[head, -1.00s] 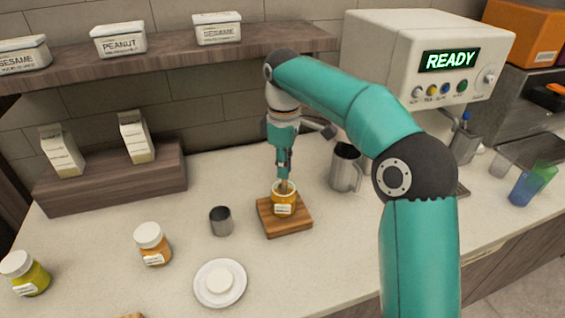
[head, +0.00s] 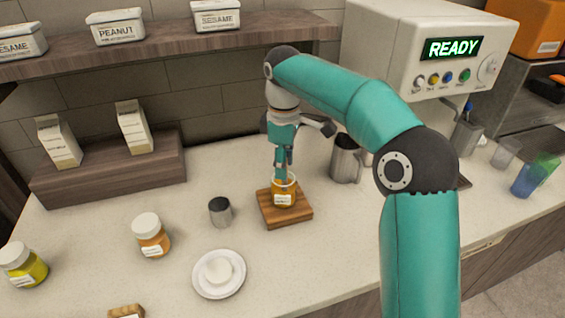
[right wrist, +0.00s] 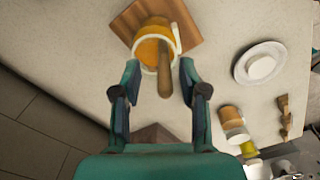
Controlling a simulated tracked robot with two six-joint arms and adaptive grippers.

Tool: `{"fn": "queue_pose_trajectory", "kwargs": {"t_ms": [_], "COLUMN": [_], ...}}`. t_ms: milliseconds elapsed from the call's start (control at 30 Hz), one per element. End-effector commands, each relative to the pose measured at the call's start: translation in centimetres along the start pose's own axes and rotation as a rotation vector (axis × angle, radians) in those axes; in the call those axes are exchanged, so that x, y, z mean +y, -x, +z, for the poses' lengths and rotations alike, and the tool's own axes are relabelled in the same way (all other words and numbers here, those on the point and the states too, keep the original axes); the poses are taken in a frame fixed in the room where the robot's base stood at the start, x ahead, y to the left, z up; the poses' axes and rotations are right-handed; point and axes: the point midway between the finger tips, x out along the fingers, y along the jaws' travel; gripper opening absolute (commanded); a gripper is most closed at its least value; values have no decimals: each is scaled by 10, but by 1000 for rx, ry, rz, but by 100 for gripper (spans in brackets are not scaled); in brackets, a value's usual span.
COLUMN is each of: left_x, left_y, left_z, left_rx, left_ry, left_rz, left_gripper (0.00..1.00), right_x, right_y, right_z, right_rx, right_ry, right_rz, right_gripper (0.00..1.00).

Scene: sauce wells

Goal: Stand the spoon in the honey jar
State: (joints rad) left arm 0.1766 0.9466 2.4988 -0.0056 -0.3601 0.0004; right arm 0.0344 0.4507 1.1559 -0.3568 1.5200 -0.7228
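The honey jar (head: 284,198), an open glass jar with amber contents, stands on a wooden board; it also shows in the right wrist view (right wrist: 148,52). The spoon's brown wooden handle (right wrist: 164,78) sticks up out of the jar in the right wrist view, inside its mouth and leaning by the rim. Its lower end is hidden. My right gripper (head: 284,168) is just above the jar. In the right wrist view its two fingers (right wrist: 159,76) are spread, one on each side of the handle, with gaps between. My left gripper is not in view.
The wooden board (head: 266,215) holds the jar. Nearby are a metal cup (head: 220,212), an orange jar (head: 150,238), a yellow-green jar (head: 24,268) and a white plate (head: 203,290) with a white disc. A steel pitcher (head: 345,160) stands right behind the gripper.

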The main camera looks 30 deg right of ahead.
Motion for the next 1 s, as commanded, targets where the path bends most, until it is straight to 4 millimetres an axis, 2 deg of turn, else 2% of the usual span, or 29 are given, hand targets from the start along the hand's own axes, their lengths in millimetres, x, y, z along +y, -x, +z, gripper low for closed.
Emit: {"fn": "queue_pose_trajectory", "kwargs": {"t_ms": [267,700,1000], "left_x": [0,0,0], "left_y": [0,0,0], "left_z": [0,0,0], "left_rx": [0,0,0], "left_ry": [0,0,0], "left_rz": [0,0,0], "left_gripper": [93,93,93], "right_x": [0,1,1], "right_y": [4,58,73], "right_z": [-1,-2,-1], "right_rx": [1,1,0], "right_ry": [0,1,0], "right_rz": [2,1,0], "right_gripper": [42,42,42]}}
